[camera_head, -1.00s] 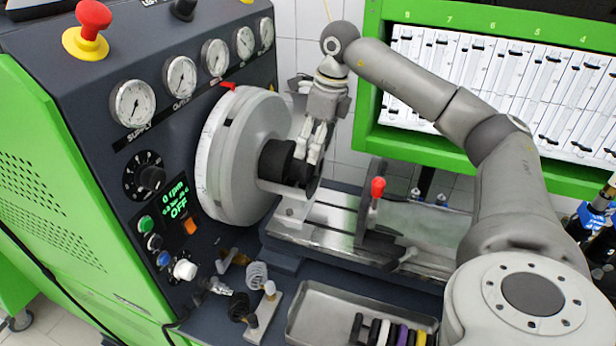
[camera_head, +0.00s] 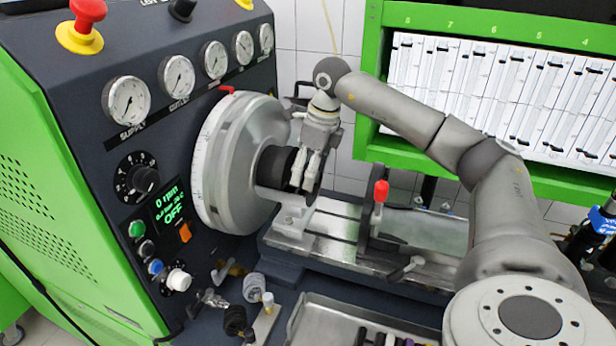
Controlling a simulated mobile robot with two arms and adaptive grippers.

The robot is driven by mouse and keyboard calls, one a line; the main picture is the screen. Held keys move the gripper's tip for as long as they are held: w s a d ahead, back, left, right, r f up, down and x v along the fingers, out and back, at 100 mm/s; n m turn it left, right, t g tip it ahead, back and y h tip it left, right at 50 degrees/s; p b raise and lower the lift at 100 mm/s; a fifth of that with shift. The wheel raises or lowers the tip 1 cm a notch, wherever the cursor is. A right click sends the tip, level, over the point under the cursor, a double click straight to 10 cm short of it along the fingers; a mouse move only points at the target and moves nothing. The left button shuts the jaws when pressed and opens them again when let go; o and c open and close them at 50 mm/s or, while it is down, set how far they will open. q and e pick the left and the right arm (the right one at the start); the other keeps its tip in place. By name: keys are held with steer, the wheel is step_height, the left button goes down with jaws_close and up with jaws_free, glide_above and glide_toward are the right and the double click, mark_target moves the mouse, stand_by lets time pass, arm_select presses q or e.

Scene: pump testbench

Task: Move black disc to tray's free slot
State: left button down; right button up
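The black disc (camera_head: 315,184) stands upright at the right end of the black hub on the pump testbench, partly hidden by my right gripper. My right gripper (camera_head: 304,182) reaches down from above, with its two light fingers at the disc and hub end. A narrow dark gap shows between the fingers; whether they press on the disc cannot be told. The metal tray (camera_head: 318,322) is at the bottom edge, cut off by the frame. Upper edges of several dark, purple and pale discs (camera_head: 375,337) show in it. A free slot cannot be made out. My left gripper is out of view.
The large grey flywheel housing (camera_head: 232,165) is left of the gripper. A red-knobbed lever (camera_head: 381,190) stands on the rail to its right. Small fittings (camera_head: 237,318) lie left of the tray. A green-framed panel (camera_head: 400,150) stands behind.

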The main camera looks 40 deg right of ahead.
steer(key=shift+c, duration=0.7)
steer(key=shift+r+p, duration=3)
steer(key=shift+r, duration=0.5)
